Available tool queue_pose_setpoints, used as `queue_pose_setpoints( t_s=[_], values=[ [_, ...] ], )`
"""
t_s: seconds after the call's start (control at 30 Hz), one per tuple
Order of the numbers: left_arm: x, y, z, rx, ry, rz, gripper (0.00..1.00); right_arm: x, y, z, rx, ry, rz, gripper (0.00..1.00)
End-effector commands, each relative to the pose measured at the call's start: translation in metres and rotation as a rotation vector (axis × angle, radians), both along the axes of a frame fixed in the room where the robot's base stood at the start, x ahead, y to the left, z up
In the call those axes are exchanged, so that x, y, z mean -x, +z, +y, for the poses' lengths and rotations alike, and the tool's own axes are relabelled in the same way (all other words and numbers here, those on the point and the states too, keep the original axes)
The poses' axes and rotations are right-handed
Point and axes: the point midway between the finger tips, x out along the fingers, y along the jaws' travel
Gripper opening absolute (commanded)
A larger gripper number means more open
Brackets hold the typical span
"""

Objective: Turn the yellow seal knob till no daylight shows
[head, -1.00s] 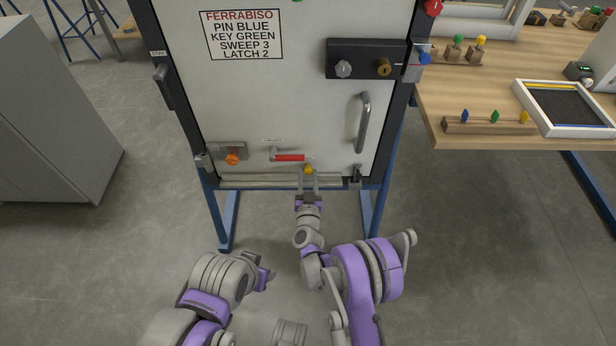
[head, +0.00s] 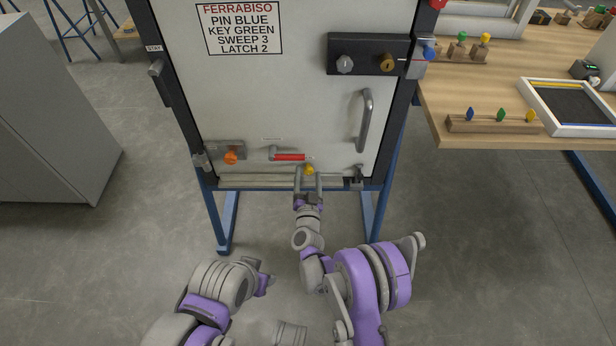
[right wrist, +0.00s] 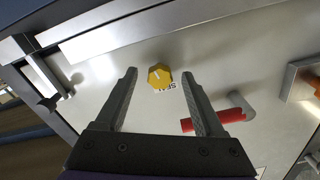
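The yellow seal knob (head: 309,170) sits low on the pale door panel (head: 240,100), just above the bottom strip (head: 245,182). In the right wrist view the knob (right wrist: 160,75) is faceted, with a light mark on its face and partly covered lettering beside it. My right gripper (head: 309,176) is in front of the knob, open, with one finger on each side. In the right wrist view there is clear space between the knob and both fingers. My left gripper (head: 263,281) is low in the head view, away from the door; its opening is unclear. I cannot tell whether daylight shows.
A red-handled lever (head: 290,156) is just above and left of the knob, with an orange knob (head: 231,157) farther left. A small latch (head: 358,174) and a grey door handle (head: 364,120) are to the right. A wooden table (head: 465,100) stands at right.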

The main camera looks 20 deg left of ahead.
Motion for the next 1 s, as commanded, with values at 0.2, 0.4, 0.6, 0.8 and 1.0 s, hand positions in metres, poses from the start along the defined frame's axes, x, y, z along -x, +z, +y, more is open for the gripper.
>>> queue_pose_setpoints(
  t_s=[0.2, 0.4, 0.6, 0.8, 1.0],
  values=[
    [0.0, 0.001, 0.0, 0.0, 0.0, 0.0, 0.5, 0.004, 0.0, -0.001, 0.0, 0.0, 0.0, 0.7],
    [0.001, 0.005, 0.0, 0.0, 0.0, -0.001, 0.5, 0.035, 0.001, -0.01, 0.0, 0.001, -0.001, 0.7],
    [0.001, 0.008, 0.0, 0.0, 0.0, -0.002, 0.5, 0.074, 0.001, -0.02, 0.0, 0.002, 0.0, 0.7],
    [0.001, 0.01, 0.0, 0.0, 0.0, -0.003, 0.5, 0.098, 0.0, -0.028, 0.001, 0.0, 0.0, 0.7],
    [0.001, 0.01, 0.0, 0.0, 0.0, -0.003, 0.5, 0.104, 0.0, -0.03, 0.0, 0.0, 0.0, 0.7]
  ],
)
